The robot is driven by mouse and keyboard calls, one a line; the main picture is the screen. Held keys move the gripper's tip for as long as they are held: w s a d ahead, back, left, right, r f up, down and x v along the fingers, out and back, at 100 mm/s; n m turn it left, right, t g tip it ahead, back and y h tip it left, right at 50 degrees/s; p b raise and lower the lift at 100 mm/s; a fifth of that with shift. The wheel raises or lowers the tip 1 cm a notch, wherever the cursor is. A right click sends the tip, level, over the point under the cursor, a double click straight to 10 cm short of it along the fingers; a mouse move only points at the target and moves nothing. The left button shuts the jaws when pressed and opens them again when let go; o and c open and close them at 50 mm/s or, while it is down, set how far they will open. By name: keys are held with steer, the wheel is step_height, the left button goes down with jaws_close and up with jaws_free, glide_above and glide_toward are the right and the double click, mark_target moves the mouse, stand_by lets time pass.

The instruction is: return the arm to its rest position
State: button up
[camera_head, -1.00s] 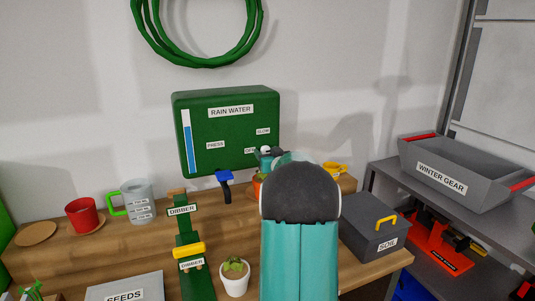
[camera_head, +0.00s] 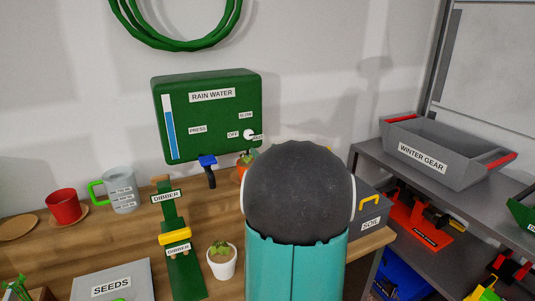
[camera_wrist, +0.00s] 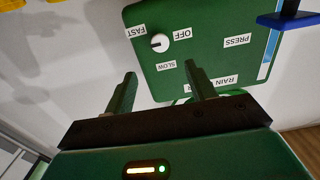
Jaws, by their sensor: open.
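My gripper (camera_wrist: 160,92) shows in the wrist view with its two green fingers spread apart and nothing between them. The green rain water box (camera_head: 208,120) is on the wall in the head view. In the wrist view the box (camera_wrist: 200,60) appears upside down beyond my fingertips, with its white knob (camera_wrist: 159,42) near the OFF label. My own teal and dark grey arm fills the lower middle of the head view and hides part of the bench and of the soil box. My gripper is hidden in the head view.
The wooden bench (camera_head: 135,238) holds a red cup (camera_head: 63,204), a measuring jug (camera_head: 120,190), a green dibber stand (camera_head: 180,265), a potted plant (camera_head: 222,262) and a seeds box (camera_head: 112,282). The soil box (camera_head: 372,212) is right of my arm. A winter gear bin (camera_head: 440,155) stands on the grey shelf.

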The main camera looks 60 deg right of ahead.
steer(key=shift+s+a, duration=0.25)
steer(key=shift+s, duration=0.2)
stand_by(0.3)
steer(key=w+a+r+n+g+y, duration=0.1)
steer(key=w+a+g, duration=0.15)
steer(key=a, duration=0.95)
steer(key=w+a+r+g+y, duration=0.1)
steer(key=w+a+g+y, duration=0.15)
steer(key=a, duration=1.05)
steer(key=s+a+f+n+g+y, duration=0.2)
steer(key=s+a, duration=0.5)
steer(key=a, duration=0.6)
steer(key=s+a+f+n+g+y, duration=0.2)
steer(key=s+a+f, duration=0.3)
steer(key=a, duration=0.8)
steer(key=s+n+y, duration=0.1)
steer(key=s, duration=0.2)
steer(key=shift+g+y, duration=0.35)
steer(key=shift+g, duration=0.05)
steer(key=shift+d, duration=0.1)
steer(key=c, duration=0.4)
steer(key=shift+c, duration=0.2)
